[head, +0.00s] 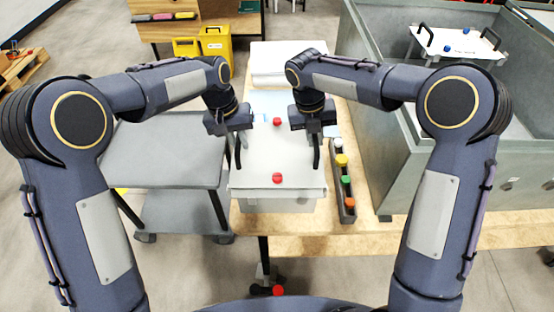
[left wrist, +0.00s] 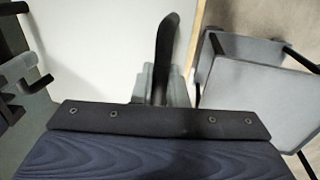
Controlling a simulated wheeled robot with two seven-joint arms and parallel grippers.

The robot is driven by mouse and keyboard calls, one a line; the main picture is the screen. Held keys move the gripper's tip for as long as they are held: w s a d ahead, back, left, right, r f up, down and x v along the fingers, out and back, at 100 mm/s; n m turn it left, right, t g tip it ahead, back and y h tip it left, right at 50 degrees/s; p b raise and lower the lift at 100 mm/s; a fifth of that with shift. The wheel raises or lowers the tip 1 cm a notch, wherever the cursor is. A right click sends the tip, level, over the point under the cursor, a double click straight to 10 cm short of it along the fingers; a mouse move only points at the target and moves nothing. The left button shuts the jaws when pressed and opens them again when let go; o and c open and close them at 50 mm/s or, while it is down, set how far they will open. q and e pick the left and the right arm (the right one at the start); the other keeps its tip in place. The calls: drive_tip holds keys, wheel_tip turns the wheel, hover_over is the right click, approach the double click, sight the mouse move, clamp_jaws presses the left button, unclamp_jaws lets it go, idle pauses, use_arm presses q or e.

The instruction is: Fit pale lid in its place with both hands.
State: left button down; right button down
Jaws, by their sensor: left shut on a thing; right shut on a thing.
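The pale lid (head: 277,155) lies level above a pale box body (head: 280,205) on the wooden table, with a red knob (head: 277,178) near its front and another red knob (head: 277,121) further back. Black handles stand at its left and right sides. My left gripper (head: 238,138) is shut on the left handle, whose dark curved bar shows between the fingers in the left wrist view (left wrist: 166,45). My right gripper (head: 315,138) is shut on the right handle. I cannot tell whether the lid touches the box all round; the grippers and arms cover parts of its sides.
A narrow dark rack (head: 349,210) with coloured caps stands close to the right of the box. A large grey bin (head: 385,150) is further right, holding a white panel (head: 457,43) with blue knobs and black handles. A grey cart (head: 165,150) stands left of the table.

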drive_tip(key=shift+f, duration=0.1)
